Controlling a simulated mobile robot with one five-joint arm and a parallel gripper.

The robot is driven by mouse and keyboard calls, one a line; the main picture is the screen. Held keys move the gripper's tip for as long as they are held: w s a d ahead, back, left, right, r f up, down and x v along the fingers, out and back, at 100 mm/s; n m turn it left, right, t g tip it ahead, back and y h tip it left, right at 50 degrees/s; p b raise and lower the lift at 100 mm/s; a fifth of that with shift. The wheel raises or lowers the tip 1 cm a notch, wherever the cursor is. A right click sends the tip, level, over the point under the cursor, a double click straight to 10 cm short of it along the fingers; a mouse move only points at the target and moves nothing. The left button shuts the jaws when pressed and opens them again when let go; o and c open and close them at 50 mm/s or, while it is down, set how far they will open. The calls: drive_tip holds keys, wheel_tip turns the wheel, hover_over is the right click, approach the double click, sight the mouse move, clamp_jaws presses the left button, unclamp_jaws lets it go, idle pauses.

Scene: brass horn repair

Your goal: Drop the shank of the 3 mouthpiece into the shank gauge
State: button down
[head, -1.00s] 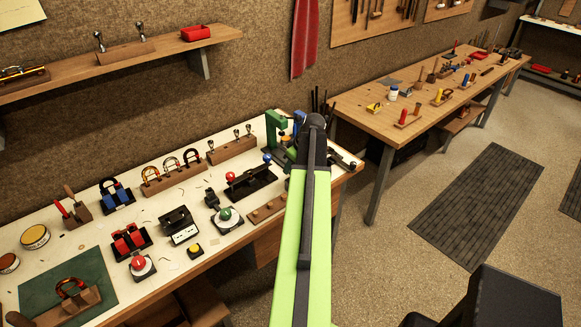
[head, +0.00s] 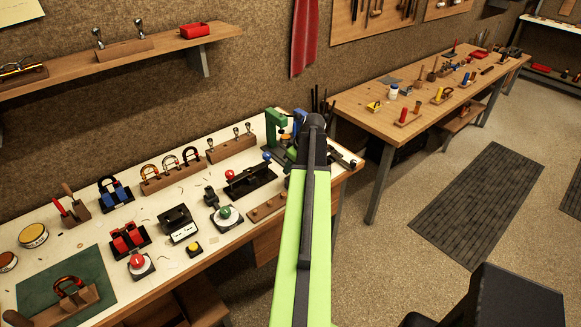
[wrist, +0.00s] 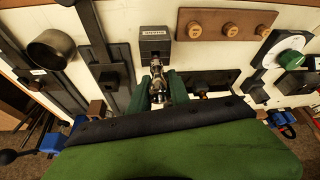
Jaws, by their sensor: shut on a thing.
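In the wrist view my gripper (wrist: 160,86) is shut on a silver mouthpiece (wrist: 157,97), held between its two dark green fingers. No number can be read on the mouthpiece. A dark grey block with a white label (wrist: 155,37) lies just beyond the fingertips; it may be the shank gauge, but the label is too small to read. The mouthpiece's far end is close to this block; I cannot tell whether they touch or whether the shank is in a hole. In the head view my arm hides the gripper, the mouthpiece and this block.
A wooden strip with three round knobs (wrist: 228,24) is beside the block. A metal cup (wrist: 50,50) and dark rails (wrist: 107,75) are to its left. A green-button device (wrist: 290,60) is to its right. A wooden rack (head: 232,149) and green press (head: 275,127) stand on the crowded bench.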

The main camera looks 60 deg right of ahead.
drive_tip(key=shift+f+b, duration=0.55)
drive_tip(key=shift+f, duration=0.05)
idle(0.3)
drive_tip(key=c, duration=1.1)
unclamp_jaws()
drive_tip(key=shift+r, duration=0.1)
drive_tip(key=p+v, duration=1.6)
drive_tip(key=v, duration=0.1)
drive_tip(key=shift+r, duration=0.15)
